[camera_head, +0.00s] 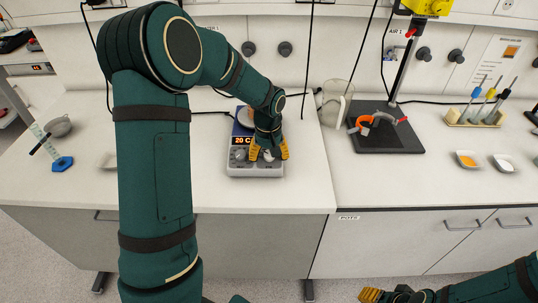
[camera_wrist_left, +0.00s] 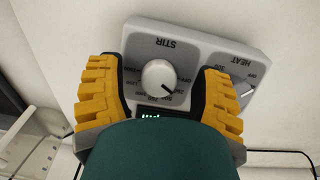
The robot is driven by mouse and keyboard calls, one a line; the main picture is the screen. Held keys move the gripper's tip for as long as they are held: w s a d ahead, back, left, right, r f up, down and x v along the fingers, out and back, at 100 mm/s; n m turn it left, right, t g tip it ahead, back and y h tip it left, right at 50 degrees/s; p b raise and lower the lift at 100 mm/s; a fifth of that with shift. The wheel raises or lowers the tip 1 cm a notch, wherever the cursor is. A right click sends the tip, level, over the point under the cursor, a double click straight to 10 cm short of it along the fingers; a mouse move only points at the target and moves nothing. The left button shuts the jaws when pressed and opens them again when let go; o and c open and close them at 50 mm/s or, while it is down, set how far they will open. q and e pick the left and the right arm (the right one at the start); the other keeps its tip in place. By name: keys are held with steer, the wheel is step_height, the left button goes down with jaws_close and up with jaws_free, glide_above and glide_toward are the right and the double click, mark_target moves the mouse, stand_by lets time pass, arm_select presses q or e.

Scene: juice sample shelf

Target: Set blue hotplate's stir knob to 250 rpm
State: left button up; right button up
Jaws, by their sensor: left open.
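The blue hotplate (camera_head: 257,172) stands on the left bench, with a grey control panel in front and an orange display reading 20 C. In the left wrist view its panel (camera_wrist_left: 205,45) appears upside down, with a white round stir knob (camera_wrist_left: 158,73) under the word STIR. A dark mark on the knob points to the lower right; the small scale numbers around it are hard to read. My left gripper (camera_head: 269,155) is open, its yellow fingers on either side of the stir knob (camera_wrist_left: 162,80), apart from it. My right gripper (camera_head: 371,295) is at the bottom right, below the bench.
The heat knob (camera_wrist_left: 246,91) sits close beside one left finger. A glass beaker (camera_head: 335,104) and a dark stand base (camera_head: 386,142) are to the right of the hotplate. A pipette rack (camera_head: 474,118) and small dishes (camera_head: 467,160) are farther right. The bench front is clear.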

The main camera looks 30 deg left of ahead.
mark_target(268, 157)
arm_select(q)
step_height(268, 157, up, 12)
steer(key=shift+s+f, duration=0.15)
steer(key=shift+s, duration=0.15)
steer(key=shift+d+f, duration=0.1)
stand_by(0.5)
